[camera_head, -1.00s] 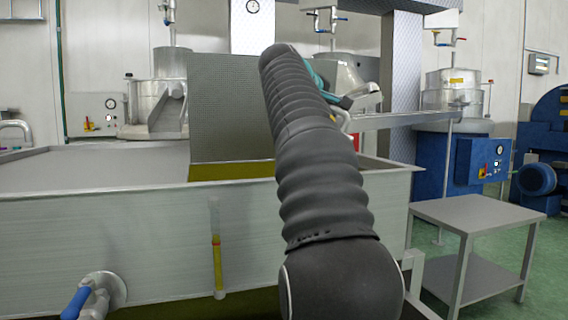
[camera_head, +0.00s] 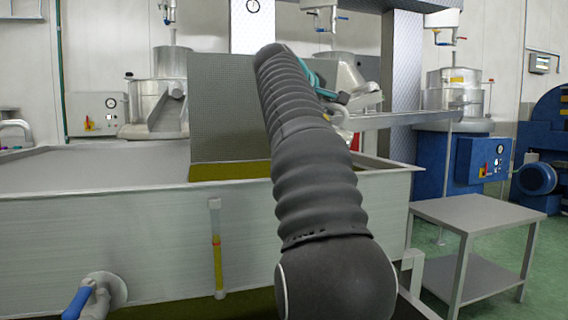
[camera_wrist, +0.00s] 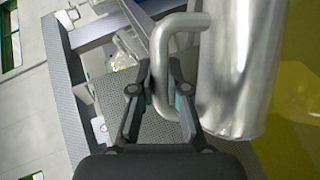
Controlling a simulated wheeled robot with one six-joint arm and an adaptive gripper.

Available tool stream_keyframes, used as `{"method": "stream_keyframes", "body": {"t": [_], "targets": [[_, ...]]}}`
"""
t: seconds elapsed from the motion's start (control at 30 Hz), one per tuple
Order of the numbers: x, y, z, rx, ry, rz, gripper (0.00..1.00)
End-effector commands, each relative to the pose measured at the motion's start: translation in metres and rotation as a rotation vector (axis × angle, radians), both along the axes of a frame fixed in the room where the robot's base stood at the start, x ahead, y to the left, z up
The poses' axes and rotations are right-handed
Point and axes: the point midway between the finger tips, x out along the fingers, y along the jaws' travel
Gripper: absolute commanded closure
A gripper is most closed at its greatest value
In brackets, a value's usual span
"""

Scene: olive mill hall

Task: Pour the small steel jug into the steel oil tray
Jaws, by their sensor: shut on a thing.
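The small steel jug (camera_wrist: 243,65) fills the right of the wrist view, with its bent handle (camera_wrist: 188,22) toward my gripper. My gripper (camera_wrist: 160,95) is shut on that handle. In the head view my teal gripper (camera_head: 322,88) is beyond my dark arm, above the far right part of the tray; the jug is hard to separate there from the machine behind. The steel oil tray (camera_head: 130,245) is the wide vat across the front, with yellow-green oil in it. Oil also shows beyond the jug in the wrist view. I see no stream from the jug.
A perforated steel panel (camera_head: 222,110) stands upright over the vat. A low steel table (camera_head: 478,215) stands at the right. Blue-based machines (camera_head: 475,160) stand behind it. A blue-handled tap (camera_head: 78,302) sticks out at the front left.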

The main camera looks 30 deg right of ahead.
Motion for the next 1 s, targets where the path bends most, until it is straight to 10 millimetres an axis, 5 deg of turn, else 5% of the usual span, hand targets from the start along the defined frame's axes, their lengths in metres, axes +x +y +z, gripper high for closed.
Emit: {"method": "stream_keyframes", "body": {"t": [1.0], "targets": [[0.012, 0.01, 0.007, -0.051, 0.057, 0.001, 1.0]]}}
